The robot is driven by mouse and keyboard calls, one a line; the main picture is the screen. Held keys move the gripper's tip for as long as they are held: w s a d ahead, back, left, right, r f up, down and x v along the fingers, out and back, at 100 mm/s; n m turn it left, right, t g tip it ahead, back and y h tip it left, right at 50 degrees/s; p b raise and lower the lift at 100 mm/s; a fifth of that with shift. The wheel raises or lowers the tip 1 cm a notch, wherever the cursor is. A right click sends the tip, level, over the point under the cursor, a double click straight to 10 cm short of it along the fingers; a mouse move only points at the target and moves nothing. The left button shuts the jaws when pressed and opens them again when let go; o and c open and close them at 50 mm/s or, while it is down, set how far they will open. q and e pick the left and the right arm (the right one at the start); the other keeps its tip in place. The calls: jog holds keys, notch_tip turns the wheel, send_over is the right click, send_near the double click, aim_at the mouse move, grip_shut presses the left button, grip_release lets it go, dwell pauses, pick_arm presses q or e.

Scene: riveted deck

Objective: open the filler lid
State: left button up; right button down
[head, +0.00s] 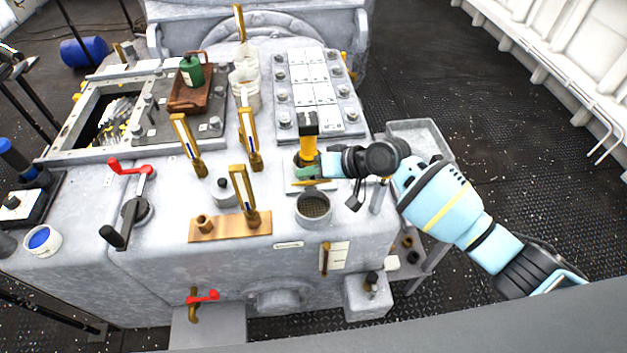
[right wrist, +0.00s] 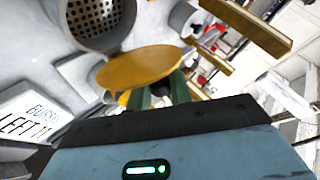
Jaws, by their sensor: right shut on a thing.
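The filler neck (head: 314,208) is a round grey cup on the front top edge of the machine, with its mouth uncovered and a perforated strainer inside. The strainer cup also shows in the right wrist view (right wrist: 97,18). The brass filler lid (right wrist: 140,65) is a flat disc tilted beside the cup, clear of the mouth. In the head view the lid (head: 308,182) shows as a thin edge behind the cup. My right gripper (head: 308,172), with green fingers, is shut on the lid; the fingers also show in the right wrist view (right wrist: 165,92), partly hidden. My left gripper is out of view.
A yellow pump with a black top (head: 308,135) stands just behind my right gripper. Brass-framed gauges (head: 246,195) stand left of the neck. A grey tray (head: 415,135) is at the right.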

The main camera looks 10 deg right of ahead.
jog(key=w+g, duration=0.1)
jog(key=w+m+g, duration=0.1)
jog(key=w, duration=0.1)
jog(key=shift+r+m+g+b, duration=0.25)
jog(key=shift+m+g+b, duration=0.1)
jog(key=shift+m+g, duration=0.05)
jog(key=shift+w, duration=0.45)
jog(key=shift+r, duration=0.1)
jog(key=c, duration=1.3)
grip_release()
jog(key=shift+w, duration=0.1)
